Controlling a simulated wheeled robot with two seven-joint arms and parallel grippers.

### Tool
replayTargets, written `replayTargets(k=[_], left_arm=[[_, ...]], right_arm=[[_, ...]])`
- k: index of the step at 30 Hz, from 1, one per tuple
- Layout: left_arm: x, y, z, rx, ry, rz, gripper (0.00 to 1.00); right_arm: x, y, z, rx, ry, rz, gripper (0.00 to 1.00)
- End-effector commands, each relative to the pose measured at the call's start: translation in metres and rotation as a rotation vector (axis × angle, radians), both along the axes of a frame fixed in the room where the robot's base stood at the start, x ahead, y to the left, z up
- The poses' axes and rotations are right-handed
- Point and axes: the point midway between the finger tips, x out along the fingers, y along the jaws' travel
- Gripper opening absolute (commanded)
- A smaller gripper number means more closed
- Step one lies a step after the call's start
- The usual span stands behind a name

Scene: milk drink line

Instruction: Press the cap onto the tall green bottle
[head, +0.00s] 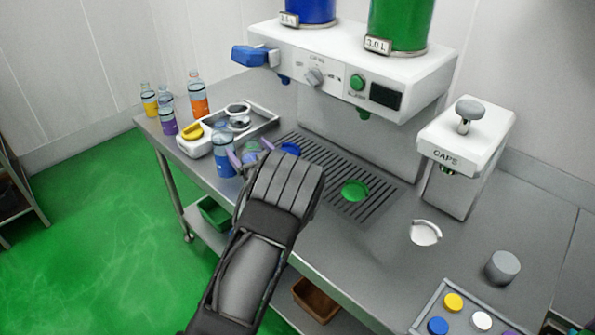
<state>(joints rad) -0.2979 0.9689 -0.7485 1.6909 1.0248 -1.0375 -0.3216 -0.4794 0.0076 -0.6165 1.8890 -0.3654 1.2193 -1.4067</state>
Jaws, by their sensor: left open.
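My left gripper (250,155) reaches in from the bottom with its fingers open, beside the blue-labelled bottle (223,160) near the table's left edge. A small greenish piece (252,146) shows between the fingers; the wrist hides most of it, so I cannot tell if it belongs to the tall green bottle. I see no whole green bottle. The caps dispenser (460,150) stands at the right with a grey knob on top and a bit of green under its head. My right gripper is not in view.
The filling machine (350,65) stands behind the drip grate (325,165), which bears a green disc (354,190) and a blue disc (290,149). Several bottles, one orange (198,100), stand at the left. A cap tray (462,320), grey cylinder (502,268) and white holder (425,233) are right.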

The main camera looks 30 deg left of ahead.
Motion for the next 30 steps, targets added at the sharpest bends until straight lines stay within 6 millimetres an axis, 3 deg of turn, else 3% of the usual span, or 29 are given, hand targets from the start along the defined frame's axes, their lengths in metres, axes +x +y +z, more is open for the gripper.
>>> replayTargets(k=[5,30], left_arm=[[-0.0001,-0.0001,0.0001,0.000,0.000,0.000,0.87],[0.0000,-0.0002,0.0001,0.000,0.000,0.000,0.19]], right_arm=[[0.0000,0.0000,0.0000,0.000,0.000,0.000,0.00],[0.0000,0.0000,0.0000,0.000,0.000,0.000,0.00]])
